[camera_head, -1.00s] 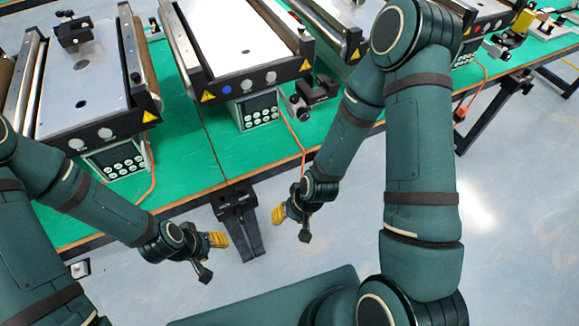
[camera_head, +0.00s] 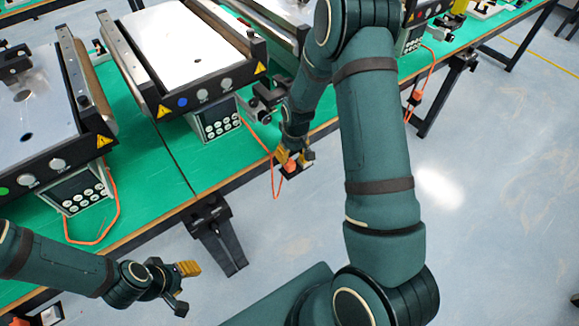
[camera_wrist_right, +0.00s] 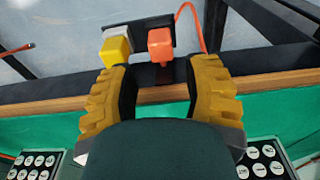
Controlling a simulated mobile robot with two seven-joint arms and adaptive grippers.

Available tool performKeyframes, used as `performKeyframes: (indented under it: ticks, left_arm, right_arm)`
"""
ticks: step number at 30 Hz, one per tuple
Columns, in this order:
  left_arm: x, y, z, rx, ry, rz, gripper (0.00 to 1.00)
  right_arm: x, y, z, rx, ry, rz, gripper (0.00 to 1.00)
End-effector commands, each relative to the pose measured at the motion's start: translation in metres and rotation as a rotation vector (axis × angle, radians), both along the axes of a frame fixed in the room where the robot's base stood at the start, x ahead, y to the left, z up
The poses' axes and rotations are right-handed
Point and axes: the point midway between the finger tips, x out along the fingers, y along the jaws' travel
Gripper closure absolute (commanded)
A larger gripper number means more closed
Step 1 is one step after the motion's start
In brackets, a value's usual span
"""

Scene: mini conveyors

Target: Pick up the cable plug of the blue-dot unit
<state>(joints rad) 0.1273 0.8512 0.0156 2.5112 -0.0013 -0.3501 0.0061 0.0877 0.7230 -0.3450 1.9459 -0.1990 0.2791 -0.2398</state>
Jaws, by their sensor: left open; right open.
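The blue-dot unit is the white-topped conveyor with a blue button (camera_head: 183,102) on its front. An orange cable (camera_head: 258,142) runs from its control box (camera_head: 217,120) over the table edge. Its orange plug (camera_head: 291,165) sits at a dark socket strip by the edge, partly covered by my right gripper (camera_head: 294,158). In the right wrist view the orange plug (camera_wrist_right: 160,43) is just beyond the open right fingers (camera_wrist_right: 161,72), roughly between them; contact is not visible. My left gripper (camera_head: 186,285) is open and empty, low on the left, away from the table edge.
A yellow block (camera_wrist_right: 115,48) sits left of the plug on the dark strip (camera_wrist_right: 139,30), close to the left finger. The wooden table edge (camera_wrist_right: 60,108) runs beneath. The green-dot conveyor (camera_head: 45,170) has its own orange cable (camera_head: 112,205). Another orange plug (camera_head: 412,97) hangs further right.

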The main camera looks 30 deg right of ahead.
Motion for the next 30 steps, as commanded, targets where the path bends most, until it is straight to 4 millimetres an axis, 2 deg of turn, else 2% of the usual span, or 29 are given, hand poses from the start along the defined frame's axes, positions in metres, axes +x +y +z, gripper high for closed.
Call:
performKeyframes:
  ticks: [1,3,10,18,28,29,30]
  left_arm:
    - [-0.001,0.0,-0.002,0.0,0.002,-0.001,0.53]
    - [-0.001,0.0,-0.003,0.0,0.002,-0.002,0.53]
    - [-0.001,0.0,-0.006,0.0,0.003,-0.003,0.53]
    - [0.0,0.0,-0.015,0.0,-0.001,-0.002,0.53]
    - [0.0,0.0,-0.015,0.0,-0.002,-0.002,0.53]
    - [0.0,0.0,-0.015,0.0,-0.002,-0.002,0.53]
    - [0.0,0.0,-0.015,0.0,-0.002,-0.002,0.53]
  right_arm:
    - [0.0,0.0,-0.01,0.0,0.002,-0.001,0.52]
    - [0.001,0.0,-0.017,0.0,0.002,-0.001,0.52]
    - [0.004,0.001,-0.031,0.0,0.0,0.0,0.52]
    - [0.01,0.002,-0.068,0.001,0.001,-0.001,0.52]
    - [0.011,0.002,-0.074,0.001,-0.001,-0.001,0.52]
    - [0.011,0.002,-0.074,0.001,-0.001,-0.001,0.53]
    - [0.011,0.002,-0.074,0.001,-0.001,-0.001,0.67]
